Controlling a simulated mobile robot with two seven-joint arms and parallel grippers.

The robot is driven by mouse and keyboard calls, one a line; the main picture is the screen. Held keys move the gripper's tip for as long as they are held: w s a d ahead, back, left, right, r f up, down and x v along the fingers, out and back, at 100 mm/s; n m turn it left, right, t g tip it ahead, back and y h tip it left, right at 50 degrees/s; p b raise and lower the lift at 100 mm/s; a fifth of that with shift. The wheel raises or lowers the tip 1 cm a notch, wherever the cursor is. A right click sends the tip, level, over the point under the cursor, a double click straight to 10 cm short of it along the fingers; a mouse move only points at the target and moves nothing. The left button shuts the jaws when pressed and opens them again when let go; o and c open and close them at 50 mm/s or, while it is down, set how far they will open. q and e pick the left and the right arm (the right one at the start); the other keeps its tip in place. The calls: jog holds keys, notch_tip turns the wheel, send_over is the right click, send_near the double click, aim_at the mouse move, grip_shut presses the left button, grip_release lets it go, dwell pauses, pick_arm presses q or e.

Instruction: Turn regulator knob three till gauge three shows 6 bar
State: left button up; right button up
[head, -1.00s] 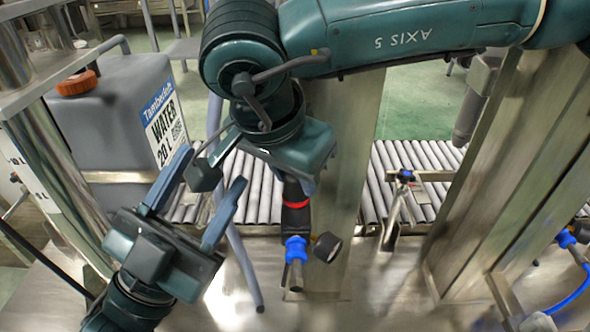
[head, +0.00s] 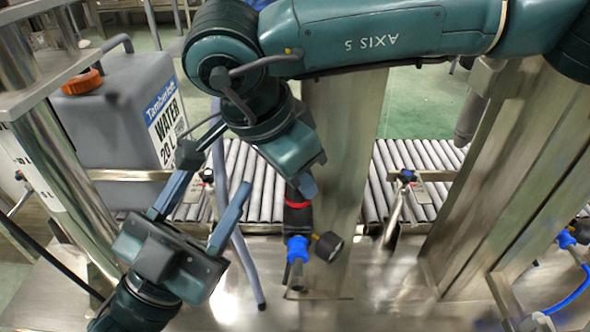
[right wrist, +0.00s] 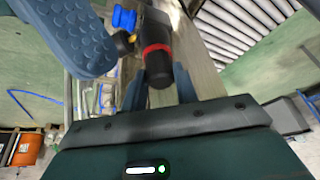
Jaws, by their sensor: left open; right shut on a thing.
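A regulator stands in front of the steel post, with a dark body, a red ring (head: 297,203) and a blue fitting (head: 297,247). A small round gauge (head: 328,246) sticks out to its right; its reading cannot be made out. My right gripper (head: 304,182) is above the regulator, shut on its black knob. In the right wrist view the knob (right wrist: 160,79) sits between the two fingers, with the red ring (right wrist: 156,51) just beyond. My left gripper (head: 202,202) is open and empty, left of the regulator. I cannot read any number on the regulator.
A grey water container (head: 110,125) with an orange cap stands at the left. A roller conveyor (head: 420,160) runs behind the posts. A grey hose (head: 235,225) hangs beside my left gripper. Another blue fitting (head: 565,238) with a blue tube is at the right edge.

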jog(key=o, duration=1)
jog(key=shift+c, duration=0.2)
pick_arm(q)
jog(key=shift+s+r, duration=0.1)
pick_arm(e)
jog(key=shift+o, duration=0.2)
jog(key=shift+r, duration=0.25)
pick_arm(q)
notch_tip(320, 180, down, 6)
jog(key=s+n+g+y+p, duration=0.1)
jog(key=n+y+p, duration=0.3)
jog(key=y+p, duration=0.1)
jog(key=shift+d+n+g, duration=0.3)
jog(key=shift+n+g, duration=0.1)
pick_arm(e)
jog(key=v, duration=1.2)
jog(key=shift+s+a+r, duration=0.15)
jog(key=shift+r, duration=0.15)
